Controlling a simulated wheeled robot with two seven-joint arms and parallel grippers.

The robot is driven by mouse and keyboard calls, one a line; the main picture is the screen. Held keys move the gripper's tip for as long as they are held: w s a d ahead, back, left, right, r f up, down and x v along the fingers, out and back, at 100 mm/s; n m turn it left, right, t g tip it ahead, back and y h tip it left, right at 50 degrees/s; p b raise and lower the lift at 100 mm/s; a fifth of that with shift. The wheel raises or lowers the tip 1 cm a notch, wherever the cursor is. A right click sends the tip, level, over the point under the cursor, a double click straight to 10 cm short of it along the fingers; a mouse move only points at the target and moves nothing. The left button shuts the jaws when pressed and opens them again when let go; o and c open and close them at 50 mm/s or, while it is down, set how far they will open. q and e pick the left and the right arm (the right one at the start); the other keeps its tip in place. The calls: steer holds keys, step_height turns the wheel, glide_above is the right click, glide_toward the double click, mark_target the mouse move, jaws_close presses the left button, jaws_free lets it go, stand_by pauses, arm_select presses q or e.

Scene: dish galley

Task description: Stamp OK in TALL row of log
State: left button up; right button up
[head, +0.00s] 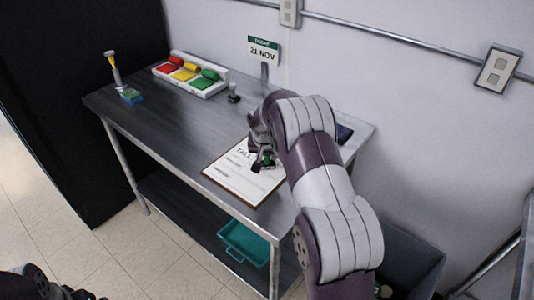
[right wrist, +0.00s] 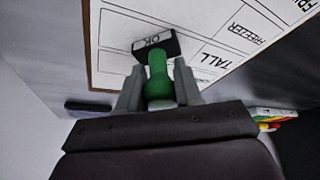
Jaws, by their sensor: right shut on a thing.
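The log (head: 240,182) is a white sheet on a brown board, lying on the metal table. In the right wrist view the log (right wrist: 205,22) shows printed rows, with TALL and FREEZER readable. My right gripper (head: 262,163) is over the log. It is shut on the green handle of the OK stamp (right wrist: 157,72), whose black head reads OK. The stamp head is at the sheet, beside the TALL label; I cannot tell whether it touches the paper. Part of my left arm shows at the bottom left corner of the head view; its gripper fingers are not visible.
A white tray (head: 212,92) holds red, yellow and green pads at the back. A date sign (head: 263,50) reads 21 NOV. A teal bin (head: 243,243) sits below.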

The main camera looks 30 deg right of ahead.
step_height(320, 180, up, 7)
steer(key=p, duration=0.4)
stand_by(0.6)
